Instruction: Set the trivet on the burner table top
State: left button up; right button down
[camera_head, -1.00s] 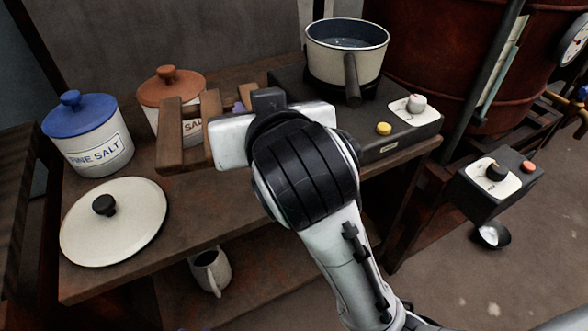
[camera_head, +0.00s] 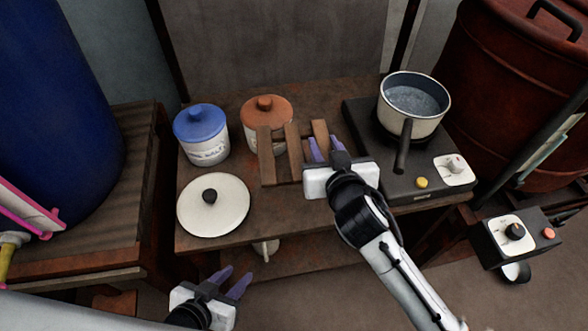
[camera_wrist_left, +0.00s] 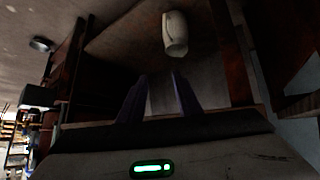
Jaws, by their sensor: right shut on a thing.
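The trivet (camera_head: 295,157), made of dark brown wooden slats, is in the head view over the middle of the burner table top (camera_head: 275,213). It hides part of the orange-lidded jar. My right gripper (camera_head: 326,152) is shut on the trivet's right side, purple fingers at a slat. I cannot tell whether the trivet touches the table top. My left gripper (camera_head: 233,282) is empty and open in front of the table, below its front edge; its two purple fingers (camera_wrist_left: 160,97) stand apart in the left wrist view.
A blue-lidded jar (camera_head: 206,143), orange-lidded jar (camera_head: 264,108) and white lid (camera_head: 228,206) stand left and behind. The black burner (camera_head: 392,168) with a saucepan (camera_head: 412,108) is at the right. A pale jug (camera_wrist_left: 175,35) is on the lower shelf. Bare table lies in front of the trivet.

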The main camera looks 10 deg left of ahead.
jog(key=shift+s+a+f+y+p, duration=0.1)
jog(key=shift+s+f+y+p, duration=0.1)
jog(key=shift+s+y+p, duration=0.4)
jog(key=shift+n, duration=0.3)
notch_tip(320, 180, down, 7)
jog(key=shift+f+b, duration=0.15)
jog(key=shift+b, duration=0.4)
jog(key=shift+f+b, duration=0.45)
jog(key=shift+f, duration=1.2)
jog(key=shift+f, duration=0.1)
jog(key=shift+f+b, duration=0.15)
jog(key=shift+b, duration=0.15)
jog(key=c, duration=1.4)
grip_release()
jog(key=shift+r+p, duration=0.25)
jog(key=shift+p, duration=0.05)
jog(key=v, duration=0.7)
jog(key=shift+s+r, duration=0.15)
jog(key=shift+s, duration=0.05)
